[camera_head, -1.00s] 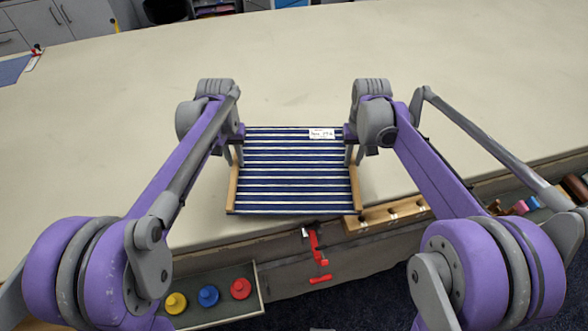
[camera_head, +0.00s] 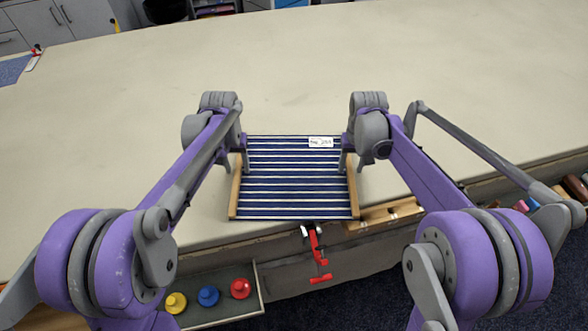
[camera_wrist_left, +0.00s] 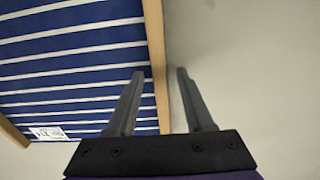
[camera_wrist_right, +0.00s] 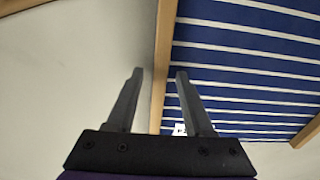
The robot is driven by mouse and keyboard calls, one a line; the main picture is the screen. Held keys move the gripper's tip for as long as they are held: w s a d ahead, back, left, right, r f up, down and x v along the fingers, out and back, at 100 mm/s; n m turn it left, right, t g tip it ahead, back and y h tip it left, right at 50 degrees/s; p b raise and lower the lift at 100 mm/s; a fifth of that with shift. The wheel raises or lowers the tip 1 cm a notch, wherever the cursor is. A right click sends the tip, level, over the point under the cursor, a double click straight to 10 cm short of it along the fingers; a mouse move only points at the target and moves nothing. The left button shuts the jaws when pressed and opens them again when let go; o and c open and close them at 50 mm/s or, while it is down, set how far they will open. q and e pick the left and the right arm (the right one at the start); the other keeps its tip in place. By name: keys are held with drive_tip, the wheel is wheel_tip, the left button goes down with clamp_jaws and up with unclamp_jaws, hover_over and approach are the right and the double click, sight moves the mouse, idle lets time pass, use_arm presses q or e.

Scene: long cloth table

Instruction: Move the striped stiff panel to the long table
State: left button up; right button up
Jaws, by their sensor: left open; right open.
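The striped stiff panel (camera_head: 290,190), blue with white stripes, lies flat on the long table (camera_head: 440,80) near its front edge. It has wooden side rails and a white label at its far edge. My left gripper (camera_head: 242,165) is at its left rail (camera_wrist_left: 155,60), open, with a finger on each side of the rail in the left wrist view (camera_wrist_left: 160,72). My right gripper (camera_head: 346,165) is likewise open around the right rail (camera_wrist_right: 163,60) in the right wrist view (camera_wrist_right: 159,72). I cannot tell whether the fingers touch the rails.
A red clamp (camera_head: 317,255) hangs at the table's front edge, just below the panel. The table behind the panel is clear.

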use_arm(q)
drive_tip(key=shift+r, duration=0.1)
use_arm(e)
drive_tip(key=shift+r, duration=0.25)
use_arm(q)
wheel_tip(320, 180, up, 12)
drive_tip(key=shift+s, duration=0.15)
use_arm(e)
wheel_tip(320, 180, up, 12)
drive_tip(key=shift+f, duration=0.2)
drive_tip(key=shift+s, duration=0.2)
idle(0.5)
